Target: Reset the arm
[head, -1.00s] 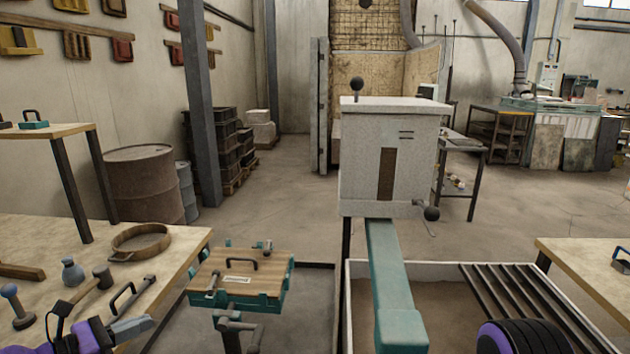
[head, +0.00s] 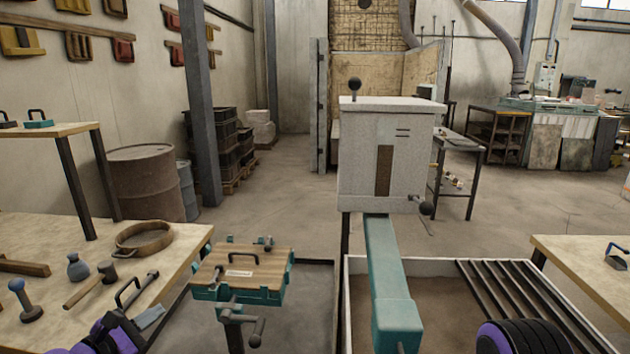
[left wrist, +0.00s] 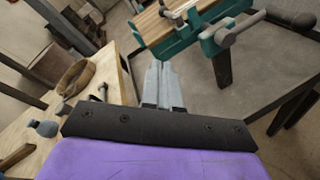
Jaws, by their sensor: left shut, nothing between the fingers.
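My left gripper (head: 157,312) is low in the head view, over the right front part of the left workbench (head: 180,250). Its grey fingers are together with nothing between them. They also show in the left wrist view (left wrist: 160,75), pointing toward the green and wooden moulding box on its stand. The fingers look apart from the box. A purple and black part of my right arm (head: 520,338) shows at the bottom right. The right gripper itself is out of view.
On the bench lie a wooden ring (head: 143,238), a mallet (head: 92,285), a small bottle (head: 77,266) and a black-handled tool. The green moulding box (head: 262,262) stands right of the bench. A grey furnace box (head: 358,160) stands in the middle, above a sand pit.

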